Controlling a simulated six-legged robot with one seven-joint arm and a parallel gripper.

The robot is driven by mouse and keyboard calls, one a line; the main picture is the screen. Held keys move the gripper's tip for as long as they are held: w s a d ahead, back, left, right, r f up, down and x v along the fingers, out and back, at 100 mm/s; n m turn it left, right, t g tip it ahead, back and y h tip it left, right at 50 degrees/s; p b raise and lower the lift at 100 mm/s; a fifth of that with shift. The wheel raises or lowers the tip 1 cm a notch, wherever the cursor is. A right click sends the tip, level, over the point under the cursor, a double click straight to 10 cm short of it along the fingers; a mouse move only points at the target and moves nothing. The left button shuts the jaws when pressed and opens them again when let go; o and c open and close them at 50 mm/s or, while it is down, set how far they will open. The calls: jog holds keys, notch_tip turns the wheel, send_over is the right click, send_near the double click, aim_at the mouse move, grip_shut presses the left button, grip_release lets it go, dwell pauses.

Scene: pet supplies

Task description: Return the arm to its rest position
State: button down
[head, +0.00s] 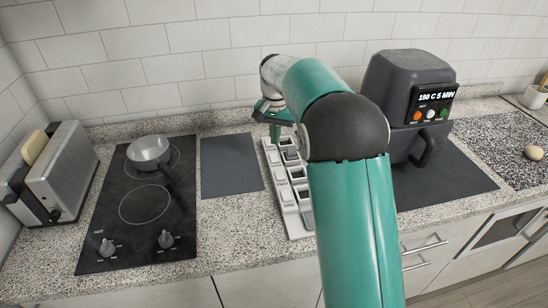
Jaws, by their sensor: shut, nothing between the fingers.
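My teal and black arm rises from the bottom of the head view and bends at a dark elbow near the middle. Its forearm reaches toward the back of the counter. My gripper (274,133) is small and partly hidden at the far end. It points down above the back end of a light grey compartment tray (271,160) and looks shut and empty. I cannot tell whether it touches the tray. My arm hides the tray's right side.
A stove (112,225) with a pan (149,151) and a toaster (56,178) stand left. A dark mat (228,165) lies beside the tray. A black air fryer (392,85) stands close to the right of my arm. The tiled wall (180,60) bounds the counter behind.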

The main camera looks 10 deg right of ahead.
jog(key=shift+r, duration=0.1)
dwell(0.3)
jog(key=s+r+n+t, duration=0.3)
jog(key=s+r, duration=0.8)
jog(key=s, duration=0.5)
jog(key=s+f+n+t, duration=0.2)
jog(key=s+f+n, duration=0.1)
jog(key=s, duration=1.7)
jog(key=shift+f+t, duration=0.2)
jog(key=shift+t, duration=0.1)
